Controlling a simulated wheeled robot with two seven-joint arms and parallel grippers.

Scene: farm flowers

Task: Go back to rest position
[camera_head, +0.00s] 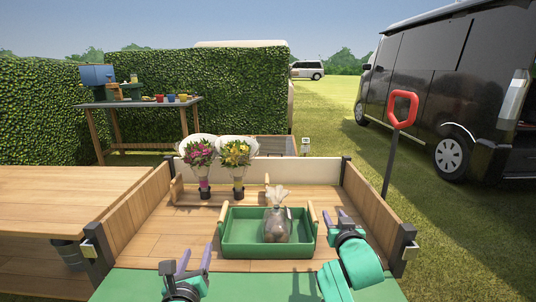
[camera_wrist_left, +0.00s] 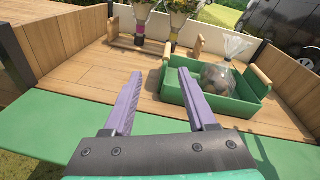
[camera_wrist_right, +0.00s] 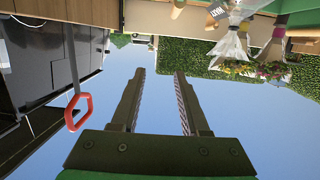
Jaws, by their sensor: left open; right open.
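My left gripper (camera_head: 194,262) is open and empty at the front of the wooden cart bed, left of the green tray. Its two fingers are apart in the left wrist view (camera_wrist_left: 165,100). My right gripper (camera_head: 345,217) is open and empty, just right of the tray. Its fingers are apart in the right wrist view (camera_wrist_right: 160,78), with sky between them. The green tray (camera_head: 240,252) sits on the cart floor and holds a clear bag (camera_head: 276,224) of brown round items. Neither gripper touches the tray as far as I can see.
Two wrapped bouquets (camera_head: 200,155) (camera_head: 236,155) stand upright in a wooden rack (camera_head: 256,191) at the cart's back. Wooden side walls (camera_head: 372,205) enclose the bed. A red-handled tool (camera_head: 403,108) stands right of the cart. A wooden table (camera_head: 60,195) is left.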

